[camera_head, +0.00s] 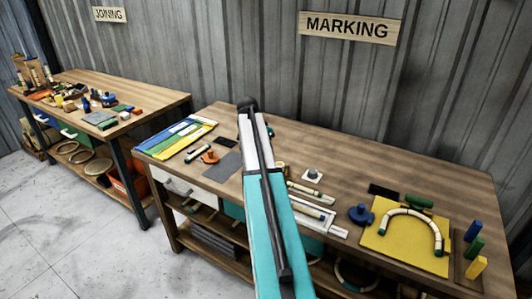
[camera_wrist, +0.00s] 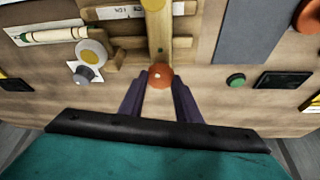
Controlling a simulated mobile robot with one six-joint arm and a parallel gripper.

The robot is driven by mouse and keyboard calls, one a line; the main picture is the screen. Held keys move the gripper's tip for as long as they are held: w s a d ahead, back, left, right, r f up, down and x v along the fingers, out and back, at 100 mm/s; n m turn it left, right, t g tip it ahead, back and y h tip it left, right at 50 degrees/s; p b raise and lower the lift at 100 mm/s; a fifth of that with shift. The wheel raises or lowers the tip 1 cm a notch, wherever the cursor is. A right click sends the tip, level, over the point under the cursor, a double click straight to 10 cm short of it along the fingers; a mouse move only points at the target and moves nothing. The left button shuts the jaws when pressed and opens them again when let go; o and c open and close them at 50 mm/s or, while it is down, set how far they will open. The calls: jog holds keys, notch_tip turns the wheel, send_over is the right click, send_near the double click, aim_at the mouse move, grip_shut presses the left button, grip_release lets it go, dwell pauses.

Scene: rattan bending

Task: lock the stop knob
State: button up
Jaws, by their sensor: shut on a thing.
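The stop knob, a round orange-brown knob (camera_wrist: 160,75), sits at the end of a narrow pale wooden bar (camera_wrist: 159,35) in the wrist view. My gripper (camera_wrist: 160,82) has its two dark purple fingers on either side of the knob and is shut on it. Whether the knob is turned to its locked position cannot be told. In the head view my teal and white arm hides the gripper and the knob.
In the wrist view a grey knob (camera_wrist: 83,75) and a green button (camera_wrist: 236,80) flank the fingers. A rattan piece (camera_wrist: 55,35) lies on a white ruled tray. The head view shows a yellow board (camera_head: 385,245) with a bent rattan arc (camera_head: 411,213), and a blue knob (camera_head: 361,214).

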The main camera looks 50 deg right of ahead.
jog(key=shift+m+g+b, duration=0.3)
jog(key=shift+m+g, duration=0.2)
jog(key=shift+m, duration=0.7)
jog(key=o, duration=1.1)
jog(key=shift+c, duration=0.2)
jog(key=shift+w+r, duration=0.1)
jog(key=s+b+v, duration=0.1)
jog(key=b+v, duration=0.1)
jog(key=v, duration=1.1)
jog(key=shift+w+a+r+b, duration=0.2)
jog(key=shift+w+r+b, duration=0.1)
jog(key=shift+w+b, duration=0.15)
jog(key=shift+f, duration=0.1)
